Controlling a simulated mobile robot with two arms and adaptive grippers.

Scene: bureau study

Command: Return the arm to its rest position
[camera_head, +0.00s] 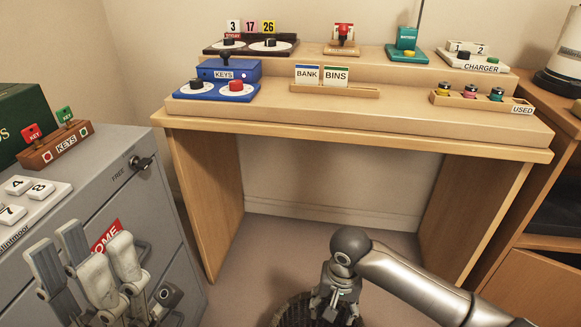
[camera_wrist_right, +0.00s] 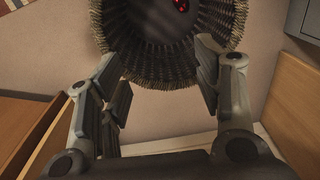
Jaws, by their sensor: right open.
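My right arm comes in from the lower right. Its gripper (camera_head: 335,305) points down over a dark wicker basket (camera_head: 290,312) on the floor. In the right wrist view the fingers of this gripper (camera_wrist_right: 160,75) are spread apart with nothing between them, and the basket (camera_wrist_right: 240,30) shows beyond them. Something small and red (camera_wrist_right: 180,5) shows in the basket's dark inside. My left gripper (camera_head: 90,260) is at the lower left in front of the grey cabinet, fingers up and apart, with nothing seen between them.
The grey cabinet (camera_head: 105,195) is close at left, a wooden unit (camera_head: 545,245) at right. Floor shows under the desk.

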